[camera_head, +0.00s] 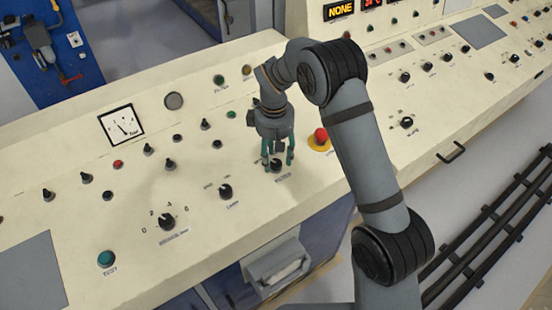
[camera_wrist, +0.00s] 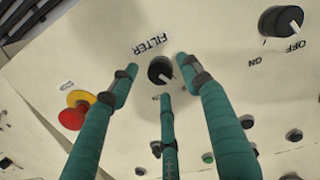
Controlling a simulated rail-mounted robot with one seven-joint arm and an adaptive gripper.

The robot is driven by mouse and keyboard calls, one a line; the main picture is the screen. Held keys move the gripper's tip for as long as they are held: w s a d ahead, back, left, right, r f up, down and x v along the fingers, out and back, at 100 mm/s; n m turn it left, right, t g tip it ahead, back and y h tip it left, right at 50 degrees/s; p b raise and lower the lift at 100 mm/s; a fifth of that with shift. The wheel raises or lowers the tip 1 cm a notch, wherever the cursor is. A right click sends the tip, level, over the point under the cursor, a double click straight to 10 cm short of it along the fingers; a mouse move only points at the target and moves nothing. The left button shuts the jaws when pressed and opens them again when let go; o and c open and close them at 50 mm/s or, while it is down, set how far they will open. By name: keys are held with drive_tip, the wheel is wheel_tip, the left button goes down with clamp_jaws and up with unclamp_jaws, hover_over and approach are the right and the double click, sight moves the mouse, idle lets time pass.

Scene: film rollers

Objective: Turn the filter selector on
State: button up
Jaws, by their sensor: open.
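The filter selector (camera_head: 276,165) is a small black rotary knob on the cream console, with a label in front of it. In the wrist view the selector (camera_wrist: 160,69) sits beside the upside-down word FILTER. A pale pointer mark shows on it, but I cannot tell for sure which position it is set to. My gripper (camera_head: 278,162) points down over the selector with its green fingers spread. In the wrist view the fingertips are around the knob. The gripper is open; I cannot tell whether any finger touches the knob.
A red emergency button on a yellow base (camera_head: 320,137) is close on the right; it also shows in the wrist view (camera_wrist: 74,112). Another black selector (camera_head: 225,191) is to the left, with OFF and ON marks in the wrist view. A larger numbered knob (camera_head: 167,222) is farther left.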

drive_tip(key=shift+f, duration=0.85)
drive_tip(key=shift+c, duration=1.4)
drive_tip(key=c, duration=0.8)
drive_tip(key=shift+c, duration=0.3)
drive_tip(key=shift+f+m, duration=0.1)
drive_tip(key=shift+m, duration=0.3)
drive_tip(key=m+b, duration=0.3)
drive_tip(key=m, duration=0.1)
drive_tip(key=shift+d+f+m+g+b, duration=0.1)
drive_tip(key=shift+f+m+g+b, duration=0.05)
drive_tip(key=shift+m+g+b, duration=0.2)
drive_tip(key=m+b, duration=0.2)
drive_tip(key=m, duration=0.1)
drive_tip(key=shift+y, duration=0.4)
drive_tip(key=shift+s+m+b, duration=0.1)
drive_tip(key=shift+m+b, duration=0.85)
drive_tip(key=shift+m, duration=0.7)
drive_tip(key=shift+r, duration=0.2)
